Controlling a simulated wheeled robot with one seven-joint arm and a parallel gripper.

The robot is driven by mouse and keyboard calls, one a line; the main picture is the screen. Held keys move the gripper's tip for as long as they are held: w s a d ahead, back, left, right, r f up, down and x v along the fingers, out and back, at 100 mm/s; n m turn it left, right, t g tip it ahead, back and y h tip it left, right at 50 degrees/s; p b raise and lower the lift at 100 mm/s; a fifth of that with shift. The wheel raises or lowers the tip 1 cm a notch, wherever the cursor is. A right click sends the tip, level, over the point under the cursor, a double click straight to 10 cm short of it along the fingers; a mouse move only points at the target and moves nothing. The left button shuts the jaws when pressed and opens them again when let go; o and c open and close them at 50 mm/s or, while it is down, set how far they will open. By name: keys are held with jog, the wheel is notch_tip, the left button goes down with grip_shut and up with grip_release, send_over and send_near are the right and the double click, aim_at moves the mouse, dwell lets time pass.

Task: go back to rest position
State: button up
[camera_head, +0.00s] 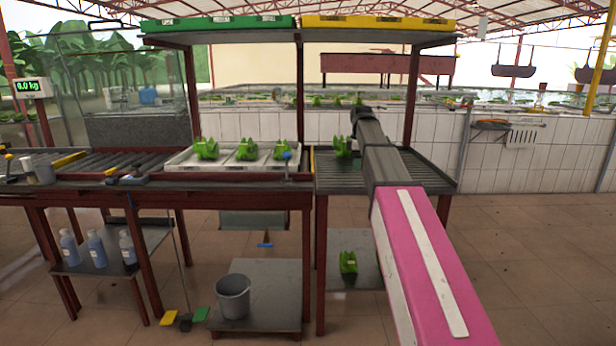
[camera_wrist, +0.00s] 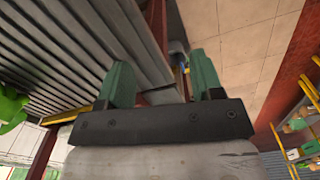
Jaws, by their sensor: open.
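In the head view my arm reaches in from the lower right, with its far end raised in front of the right roller table. In the wrist view my gripper (camera_wrist: 162,82) shows two green fingers standing wide apart, open, with no object between them. A green banana bunch (camera_head: 342,147) sits on the right roller table (camera_head: 425,170), just left of my arm. Part of a green bunch (camera_wrist: 11,106) shows at the left edge of the wrist view, apart from the fingers.
A white tray (camera_head: 228,167) holds 3 green bunches. Another bunch (camera_head: 348,262) lies on a lower shelf. A grey bucket (camera_head: 233,297) and several bottles (camera_head: 95,249) stand low on the left. A green and yellow overhead shelf (camera_head: 300,35) spans above. The right floor is clear.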

jog(key=s+f+m, duration=0.4)
jog(key=s+f, duration=0.2)
jog(key=f, duration=0.5)
jog(key=s+f+m, duration=0.3)
jog(key=s+f, duration=0.2)
jog(key=f, duration=0.7)
jog(key=s+f+m, duration=0.8)
jog(key=s+f, duration=0.8)
jog(key=s, duration=0.1)
jog(key=shift+s+f, duration=0.35)
jog(key=shift+s, duration=0.05)
